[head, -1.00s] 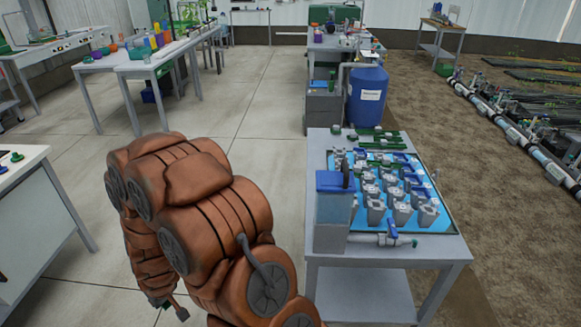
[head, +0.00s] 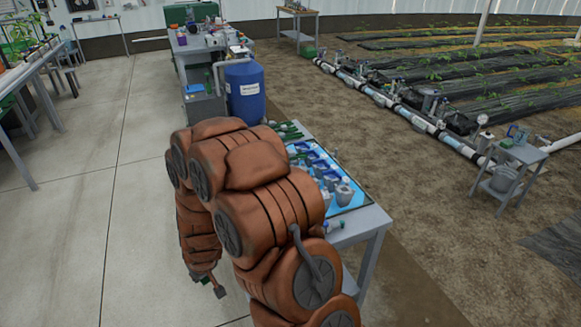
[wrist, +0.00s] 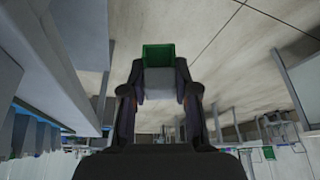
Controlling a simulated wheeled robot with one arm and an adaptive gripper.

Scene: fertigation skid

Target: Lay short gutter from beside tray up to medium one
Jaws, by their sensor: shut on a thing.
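My gripper (wrist: 158,100) is shut on a green piece (wrist: 158,55), seemingly the short gutter, seen end-on between the fingers in the wrist view. In the head view my arm hides most of the gripper, and a bit of green shows low beside it, left of the table. The blue tray (head: 350,200) lies on the grey table, partly hidden behind my arm, with grey fittings in it. Other green gutter pieces (head: 288,131) lie at the table's far end beyond the tray. I cannot tell which of them is the medium one.
The grey table (head: 372,222) stands behind and right of my arm. A blue barrel (head: 245,92) stands beyond it. Concrete floor (head: 90,240) is clear at left. A small side table (head: 515,155) and white pipe (head: 400,117) are on the soil at right.

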